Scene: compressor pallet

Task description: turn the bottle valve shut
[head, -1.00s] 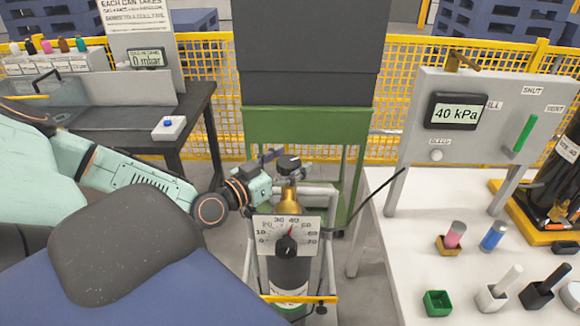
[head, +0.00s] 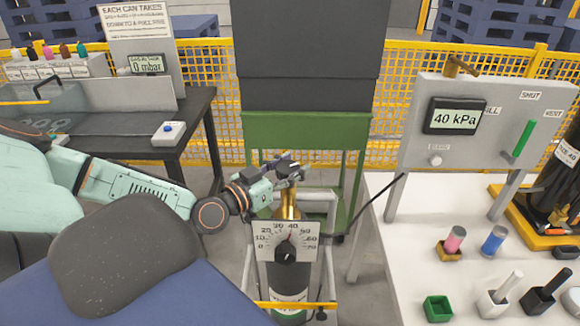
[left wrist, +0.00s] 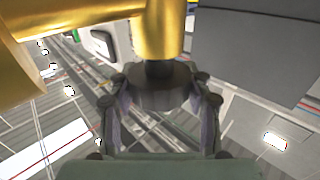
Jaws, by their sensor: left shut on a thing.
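The gas bottle (head: 288,275) stands upright in a frame in the middle of the head view, with a brass valve (head: 288,202) on its neck. My left gripper (head: 287,170) reaches in from the left at the valve's top. In the left wrist view its two fingers are shut on a dark round valve knob (left wrist: 160,92), one finger on each side, beside the brass body (left wrist: 160,25). In the head view the fingers largely hide the knob. My right gripper is not in view.
A dial plate (head: 287,242) with a black knob sits in front of the bottle. The panel display (head: 455,118) at right reads 40 kPa. A white table (head: 400,255) with small holders is at right. A green cart (head: 305,125) and yellow mesh fence stand behind.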

